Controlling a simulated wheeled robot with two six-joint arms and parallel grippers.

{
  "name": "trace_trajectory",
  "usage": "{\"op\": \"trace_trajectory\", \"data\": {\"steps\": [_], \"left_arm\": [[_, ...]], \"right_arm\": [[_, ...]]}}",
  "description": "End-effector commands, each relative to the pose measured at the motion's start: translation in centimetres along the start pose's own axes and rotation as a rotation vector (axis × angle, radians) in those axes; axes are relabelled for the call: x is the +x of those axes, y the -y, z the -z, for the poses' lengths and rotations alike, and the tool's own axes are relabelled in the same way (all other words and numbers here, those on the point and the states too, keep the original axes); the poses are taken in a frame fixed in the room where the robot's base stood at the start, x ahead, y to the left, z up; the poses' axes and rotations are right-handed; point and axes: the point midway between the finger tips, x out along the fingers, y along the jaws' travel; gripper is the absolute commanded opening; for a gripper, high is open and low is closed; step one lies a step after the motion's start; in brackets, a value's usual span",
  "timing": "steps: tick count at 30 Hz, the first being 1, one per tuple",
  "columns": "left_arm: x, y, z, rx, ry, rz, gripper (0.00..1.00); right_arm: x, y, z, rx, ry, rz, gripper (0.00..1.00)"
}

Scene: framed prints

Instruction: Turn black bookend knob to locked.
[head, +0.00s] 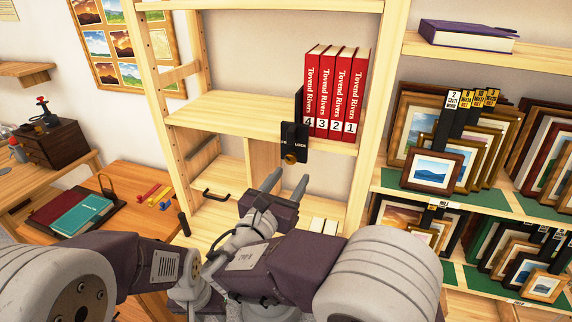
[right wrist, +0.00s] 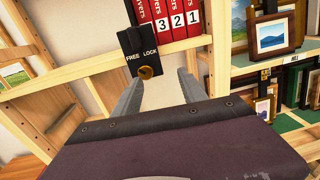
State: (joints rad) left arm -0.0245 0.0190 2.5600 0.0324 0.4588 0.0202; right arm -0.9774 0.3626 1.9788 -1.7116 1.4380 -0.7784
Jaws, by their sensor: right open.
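The black bookend (head: 301,132) stands at the left end of a row of red books on the shelf. Its front plate reads FREE on the left and LOCK on the right. A small brass knob (head: 290,158) sits below the words; it also shows in the right wrist view (right wrist: 146,72). I cannot tell clearly which word it points to. My right gripper (head: 289,175) is open and empty, just below and in front of the knob. In the right wrist view its fingers (right wrist: 160,78) are spread, with the knob near the left fingertip. My left gripper does not show.
The red books (head: 335,92) stand upright on the wooden shelf (head: 220,115). Framed prints (head: 432,170) fill the shelves at right. A wooden table (head: 150,205) with a teal book (head: 82,213) is at left. The shelf left of the bookend is clear.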

Motion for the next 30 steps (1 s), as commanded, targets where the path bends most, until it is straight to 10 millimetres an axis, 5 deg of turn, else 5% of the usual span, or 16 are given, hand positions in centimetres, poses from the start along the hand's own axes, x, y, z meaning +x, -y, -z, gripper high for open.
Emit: {"op": "trace_trajectory", "data": {"steps": [3,8,21,30], "left_arm": [[-0.1,0.0,0.0,0.0,0.0,0.0,0.38],[-0.1,0.0,0.0,0.0,0.0,0.0,0.38],[-1.5,0.0,0.2,0.0,0.0,0.0,0.38],[-1.6,0.0,0.2,0.0,0.0,0.0,0.38]], "right_arm": [[-2.8,-2.4,0.6,-0.014,-0.005,-0.08,0.5],[-2.9,-2.6,0.5,-0.012,-0.006,-0.087,0.5],[5.0,-3.2,0.5,-0.012,-0.008,-0.084,0.5],[6.1,-3.3,0.7,-0.011,-0.007,-0.087,0.5]]}}
